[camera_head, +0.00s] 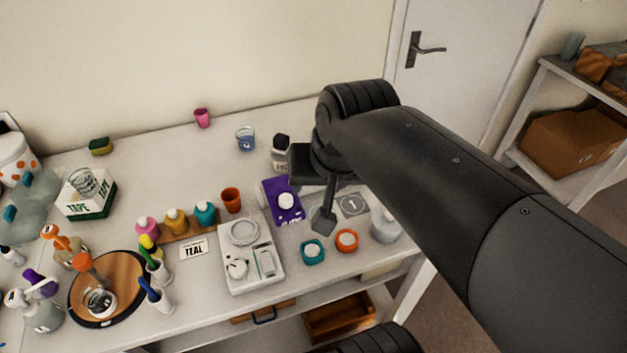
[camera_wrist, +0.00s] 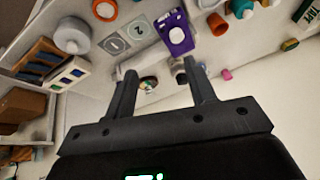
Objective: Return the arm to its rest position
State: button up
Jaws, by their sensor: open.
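My arm reaches in from the right in the head view and bends down over the right part of the white table (camera_head: 330,262). My gripper (camera_head: 322,222) points down there, near a purple box (camera_head: 283,203) with a white round spot. In the wrist view both fingers of my gripper (camera_wrist: 163,82) stand apart with nothing held between them. Behind the fingers I see the purple box (camera_wrist: 176,35) and small dark-topped items near the table's back. Part of the table behind my arm is hidden in the head view.
Bottles and a round wooden board (camera_head: 125,270) fill the left. A shelf (camera_head: 545,140) stands at right.

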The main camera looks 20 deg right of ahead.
jog(key=shift+s+a+f+n, duration=0.1)
jog(key=shift+s+f+n, duration=0.3)
jog(key=shift+s+n, duration=0.25)
jog(key=shift+s+f+n, duration=0.35)
jog(key=shift+s+n, duration=0.3)
dwell(0.4)
